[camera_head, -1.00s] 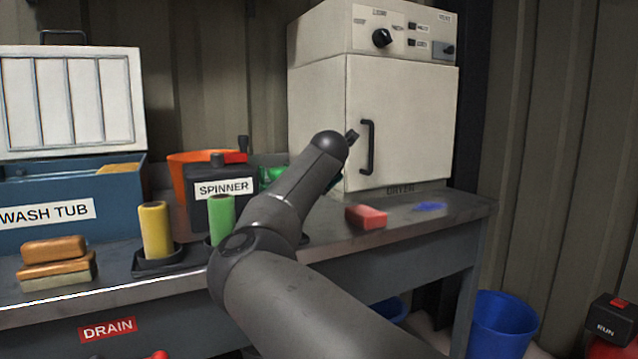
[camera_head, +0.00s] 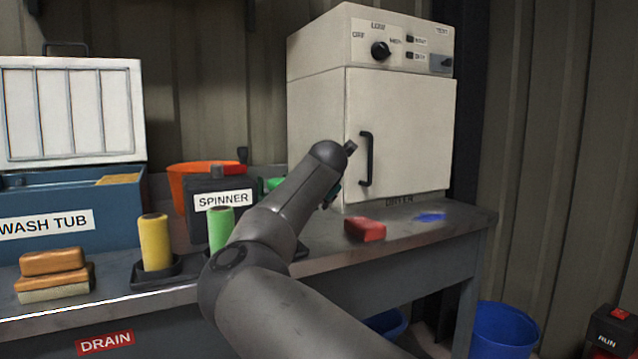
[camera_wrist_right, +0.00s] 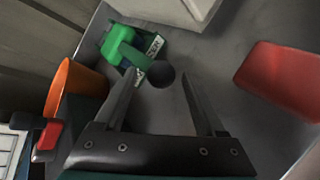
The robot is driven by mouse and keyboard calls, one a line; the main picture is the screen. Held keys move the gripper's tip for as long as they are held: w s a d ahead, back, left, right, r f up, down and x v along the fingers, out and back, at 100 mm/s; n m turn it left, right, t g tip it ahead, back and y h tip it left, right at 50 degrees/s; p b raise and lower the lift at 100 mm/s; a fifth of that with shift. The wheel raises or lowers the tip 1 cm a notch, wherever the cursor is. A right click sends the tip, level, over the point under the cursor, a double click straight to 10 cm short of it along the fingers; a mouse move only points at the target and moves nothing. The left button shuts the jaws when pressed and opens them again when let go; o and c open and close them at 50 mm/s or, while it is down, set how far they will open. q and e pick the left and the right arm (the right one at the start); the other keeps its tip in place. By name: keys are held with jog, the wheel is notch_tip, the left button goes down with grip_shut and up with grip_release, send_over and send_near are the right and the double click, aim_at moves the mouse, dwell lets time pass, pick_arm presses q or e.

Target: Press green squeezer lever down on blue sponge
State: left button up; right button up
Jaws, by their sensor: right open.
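The green squeezer (camera_wrist_right: 118,43) stands on the bench at the upper left of the right wrist view. Its green lever ends in a dark round knob (camera_wrist_right: 162,76). In the head view only a bit of green (camera_head: 272,184) shows behind my arm. My right gripper (camera_wrist_right: 158,80) is open, its fingers to either side of the knob in the picture; contact cannot be told. In the head view my forearm hides most of that gripper. A flat blue patch (camera_head: 430,217) lies on the bench's right end; I cannot tell if it is the sponge. My left gripper is not in view.
A red block (camera_head: 365,230) lies right of my arm. The dryer (camera_head: 400,130) stands behind. An orange bucket (camera_head: 185,172), the spinner (camera_head: 223,192), green (camera_head: 221,228) and yellow (camera_head: 155,242) rolls, brown blocks (camera_head: 54,270) and the wash tub (camera_head: 110,212) are left.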

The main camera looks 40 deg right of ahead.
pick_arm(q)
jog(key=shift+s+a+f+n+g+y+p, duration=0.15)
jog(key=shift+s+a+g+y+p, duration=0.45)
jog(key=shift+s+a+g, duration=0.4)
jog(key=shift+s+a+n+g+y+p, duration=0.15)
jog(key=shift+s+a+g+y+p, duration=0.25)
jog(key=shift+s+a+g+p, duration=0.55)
pick_arm(e)
jog(key=v, duration=1.4)
jog(key=shift+a, duration=0.15)
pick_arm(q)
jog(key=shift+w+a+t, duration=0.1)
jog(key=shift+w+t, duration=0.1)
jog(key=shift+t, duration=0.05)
pick_arm(e)
jog(key=shift+s, duration=0.15)
